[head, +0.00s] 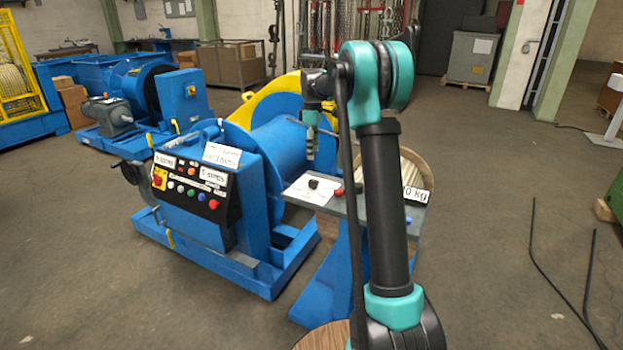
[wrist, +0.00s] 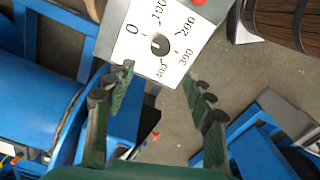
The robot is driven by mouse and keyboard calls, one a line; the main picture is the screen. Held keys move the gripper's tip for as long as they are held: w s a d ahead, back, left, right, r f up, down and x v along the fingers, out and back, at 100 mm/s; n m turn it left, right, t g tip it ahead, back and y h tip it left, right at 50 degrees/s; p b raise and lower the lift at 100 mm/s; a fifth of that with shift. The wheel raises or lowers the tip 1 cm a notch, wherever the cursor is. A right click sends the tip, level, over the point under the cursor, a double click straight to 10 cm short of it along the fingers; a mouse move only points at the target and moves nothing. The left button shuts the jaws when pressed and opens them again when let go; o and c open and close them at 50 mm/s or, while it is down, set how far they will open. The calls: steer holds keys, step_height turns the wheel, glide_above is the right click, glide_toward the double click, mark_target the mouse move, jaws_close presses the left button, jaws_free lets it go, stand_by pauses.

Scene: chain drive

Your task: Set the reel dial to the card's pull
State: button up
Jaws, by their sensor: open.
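The reel dial is a white plate (head: 307,193) with a black knob (head: 313,184) on a grey stand top beside the blue winch. In the wrist view the plate (wrist: 138,22) reads 0, 100, 200, 300, 400 around the knob (wrist: 160,44). A small light mark shows on the knob; I cannot tell surely which number it points at. My gripper (wrist: 158,80) is open and empty, its fingers apart from the knob; it hangs above the dial in the head view (head: 311,152). A white card ending in "0 kg" (head: 417,195) is partly hidden behind my arm.
A red button (head: 338,192) sits beside the dial plate. The winch control panel (head: 187,186) carries several buttons and small labels. A wooden-sided drum (wrist: 285,18) stands close to the stand.

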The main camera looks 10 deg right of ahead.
mark_target(313, 181)
step_height(313, 181, down, 12)
steer(key=shift+s+f, duration=0.1)
steer(key=shift+c, duration=0.2)
steer(key=c, duration=1.1)
steer(key=shift+m, duration=0.3)
steer(key=m, duration=0.5)
steer(key=shift+d+m, duration=0.1)
steer(key=shift+m, duration=0.2)
steer(key=m, duration=0.5)
steer(key=shift+m, duration=0.4)
